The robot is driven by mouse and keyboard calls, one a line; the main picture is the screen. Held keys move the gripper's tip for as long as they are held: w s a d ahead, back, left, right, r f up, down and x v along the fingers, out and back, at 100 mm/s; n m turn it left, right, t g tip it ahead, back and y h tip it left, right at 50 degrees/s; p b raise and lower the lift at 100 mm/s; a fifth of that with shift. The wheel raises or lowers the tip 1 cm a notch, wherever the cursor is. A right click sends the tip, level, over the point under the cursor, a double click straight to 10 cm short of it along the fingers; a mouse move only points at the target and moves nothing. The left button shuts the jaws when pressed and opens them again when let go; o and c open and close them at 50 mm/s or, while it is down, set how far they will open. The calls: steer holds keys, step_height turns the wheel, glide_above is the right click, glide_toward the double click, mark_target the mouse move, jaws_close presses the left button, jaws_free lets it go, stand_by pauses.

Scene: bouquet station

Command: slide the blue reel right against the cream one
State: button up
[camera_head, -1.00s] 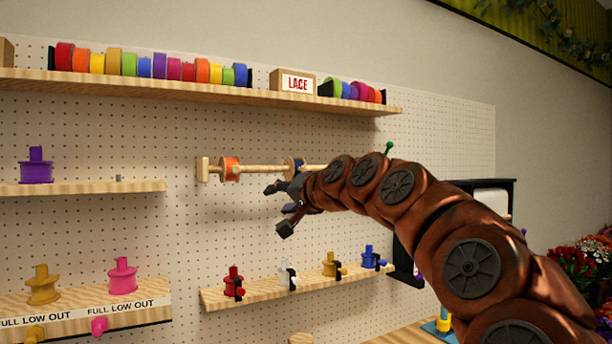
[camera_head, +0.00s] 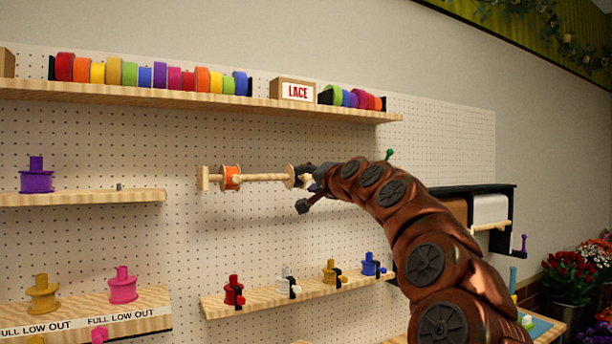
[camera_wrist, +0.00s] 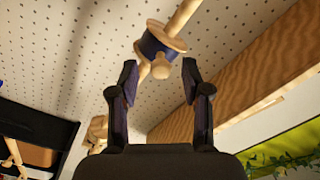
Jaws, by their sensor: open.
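The blue reel (camera_wrist: 158,46), with pale wooden flanges and a knob, sits on a wooden rod (camera_head: 262,178). In the head view only its left flange (camera_head: 289,176) shows clearly beside my gripper (camera_head: 303,189). In the wrist view my gripper (camera_wrist: 160,74) is open, its fingers on either side of the reel's knob. I cannot tell whether they touch it. A cream-coloured piece (camera_wrist: 97,130) further along the rod in the wrist view may be the cream reel. My arm hides that stretch in the head view.
An orange reel (camera_head: 231,177) sits near the rod's left end. A long ribbon shelf (camera_head: 200,97) runs above, and a small shelf with several coloured spools (camera_head: 290,296) is below. A black paper holder (camera_head: 470,190) stands to the right.

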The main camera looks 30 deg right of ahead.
steer(key=shift+w, duration=1.05)
steer(key=shift+d, duration=0.1)
jaws_close()
